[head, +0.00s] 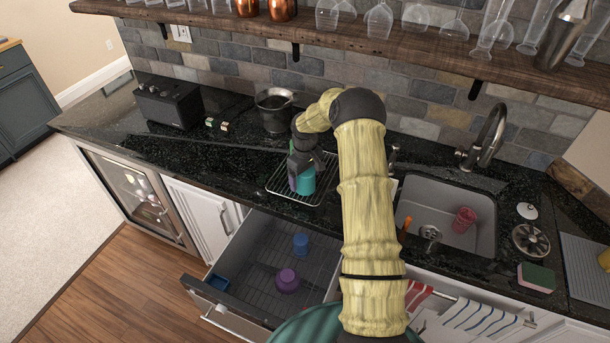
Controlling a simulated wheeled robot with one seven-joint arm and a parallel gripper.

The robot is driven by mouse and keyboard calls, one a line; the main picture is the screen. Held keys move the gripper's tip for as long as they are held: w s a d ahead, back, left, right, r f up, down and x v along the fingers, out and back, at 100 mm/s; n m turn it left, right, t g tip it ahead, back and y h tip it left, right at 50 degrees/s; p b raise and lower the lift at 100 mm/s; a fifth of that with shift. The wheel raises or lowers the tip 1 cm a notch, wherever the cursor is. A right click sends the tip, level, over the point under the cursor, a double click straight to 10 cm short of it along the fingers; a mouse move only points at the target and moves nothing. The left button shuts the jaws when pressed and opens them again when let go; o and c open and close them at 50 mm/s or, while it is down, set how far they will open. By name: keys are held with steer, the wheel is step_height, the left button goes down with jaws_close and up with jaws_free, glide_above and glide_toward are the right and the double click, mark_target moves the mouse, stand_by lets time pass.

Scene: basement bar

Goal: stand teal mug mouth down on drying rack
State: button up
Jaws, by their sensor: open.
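The teal mug (307,182) is at the wire drying rack (275,187) on the dark counter, left of the sink. It looks roughly upright, but I cannot tell which way its mouth faces or whether it touches the wires. My gripper (301,168) is just above and at the left side of the mug, with its jaws open. A narrow purple patch shows at the mug's left edge; I cannot tell what it belongs to. My wrist hides the top of the mug and part of the rack.
An open drawer below holds a blue cup (301,243) and a purple cup (287,280). The sink (425,205) holds a pink cup (464,219). A dark pot (274,112) stands behind the rack. A wooden shelf (400,45) with glasses overhangs the counter.

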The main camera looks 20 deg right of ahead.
step_height(320, 180, up, 18)
steer(key=b, duration=0.4)
steer(key=shift+f, duration=0.25)
step_height(320, 180, up, 7)
steer(key=p, duration=0.6)
steer(key=shift+p, duration=0.3)
